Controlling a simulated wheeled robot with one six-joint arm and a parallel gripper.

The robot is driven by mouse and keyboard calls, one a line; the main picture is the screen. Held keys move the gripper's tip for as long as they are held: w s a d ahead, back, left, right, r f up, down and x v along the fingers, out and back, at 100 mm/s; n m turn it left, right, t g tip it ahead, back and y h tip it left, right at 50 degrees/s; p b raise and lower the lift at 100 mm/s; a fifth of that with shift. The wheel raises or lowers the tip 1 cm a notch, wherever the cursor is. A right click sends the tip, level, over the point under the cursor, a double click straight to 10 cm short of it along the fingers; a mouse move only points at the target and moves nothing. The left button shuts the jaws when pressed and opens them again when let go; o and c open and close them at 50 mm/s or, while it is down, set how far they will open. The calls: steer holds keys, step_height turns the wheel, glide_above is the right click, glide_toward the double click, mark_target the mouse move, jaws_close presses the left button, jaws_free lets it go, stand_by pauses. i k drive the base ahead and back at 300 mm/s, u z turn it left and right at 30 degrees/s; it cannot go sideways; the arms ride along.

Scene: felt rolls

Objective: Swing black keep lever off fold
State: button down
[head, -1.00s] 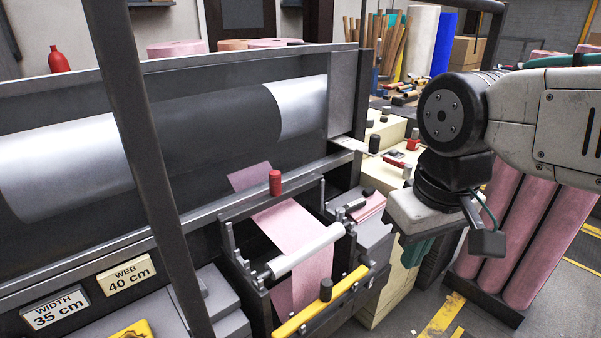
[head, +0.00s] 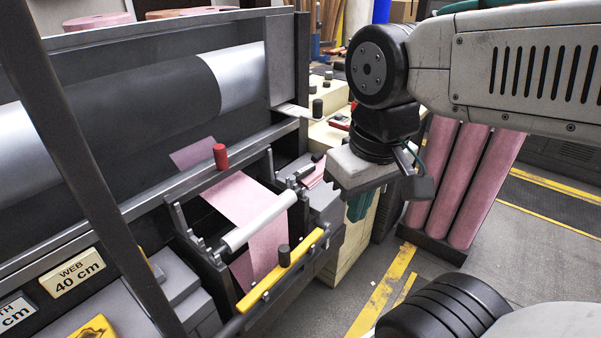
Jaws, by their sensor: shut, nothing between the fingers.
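A pink felt web (head: 240,198) runs down over a pale roller (head: 258,221) in a dark metal frame. A yellow bar (head: 300,262) crosses the front of that frame, with a black knob (head: 284,255) standing on it. A red knob (head: 220,156) stands on the frame's back rail. I cannot tell for certain which black part is the keep lever; the black knob on the bar is the clearest candidate. My gripper (head: 358,208) hangs to the right of the frame, apart from it, shut and empty. Its teal fingers are partly hidden under its grey body.
A large grey and black roll (head: 150,105) lies behind the frame. A dark post (head: 85,170) crosses the left side. Cream blocks (head: 345,258) stand beneath my gripper, and upright pink rolls (head: 470,185) stand to the right. Open floor with yellow lines (head: 385,290) lies at front right.

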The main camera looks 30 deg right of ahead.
mark_target(310, 168)
steer(key=z, duration=0.05)
steer(key=k, duration=0.5)
steer(key=z, duration=1.65)
steer(key=i, duration=1.05)
steer(key=u, duration=1.8)
